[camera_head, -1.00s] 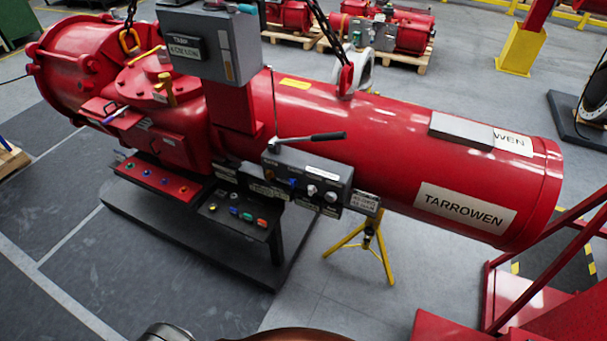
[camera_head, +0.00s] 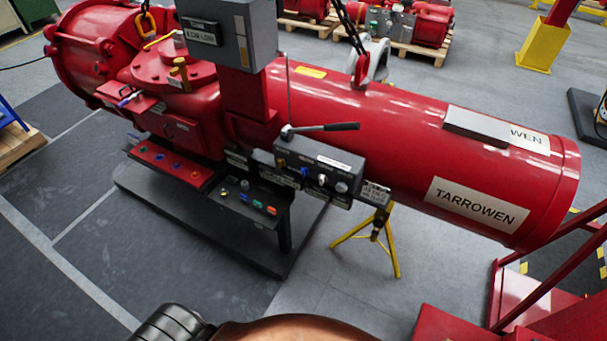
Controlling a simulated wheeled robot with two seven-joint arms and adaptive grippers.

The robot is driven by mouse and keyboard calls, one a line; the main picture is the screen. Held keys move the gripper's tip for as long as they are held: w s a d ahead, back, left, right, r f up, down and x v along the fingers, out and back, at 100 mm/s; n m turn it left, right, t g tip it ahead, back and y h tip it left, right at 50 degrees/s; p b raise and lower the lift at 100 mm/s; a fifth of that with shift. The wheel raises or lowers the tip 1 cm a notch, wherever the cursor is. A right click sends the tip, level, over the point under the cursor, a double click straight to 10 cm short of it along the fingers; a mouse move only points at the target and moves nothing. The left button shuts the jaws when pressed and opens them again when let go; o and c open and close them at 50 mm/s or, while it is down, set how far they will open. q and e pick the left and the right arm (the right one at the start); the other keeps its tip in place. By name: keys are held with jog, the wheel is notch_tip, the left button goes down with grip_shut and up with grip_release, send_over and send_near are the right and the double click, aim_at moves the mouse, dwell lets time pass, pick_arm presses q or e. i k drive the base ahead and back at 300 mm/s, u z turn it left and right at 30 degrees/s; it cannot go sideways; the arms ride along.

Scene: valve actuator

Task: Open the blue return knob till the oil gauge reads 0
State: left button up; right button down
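A small blue knob (camera_head: 304,172) sits on the front of the grey control box (camera_head: 345,168), which is mounted on the side of the red actuator. White or silver knobs (camera_head: 341,187) and a brass-coloured fitting (camera_head: 281,163) are beside it. Neither of my grippers is in view; only parts of my own body show at the bottom edge.
The long red actuator cylinder (camera_head: 400,130) fills the middle. A black bench (camera_head: 250,205) with coloured buttons and a yellow stand (camera_head: 391,240) are below the box. Red framing (camera_head: 545,285) stands at the lower right. Grey floor (camera_head: 150,260) is clear at the lower left.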

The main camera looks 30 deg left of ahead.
aim_at(305, 172)
jog(key=z, duration=2.65)
jog(key=k, duration=2.2)
jog(key=u, duration=2.65)
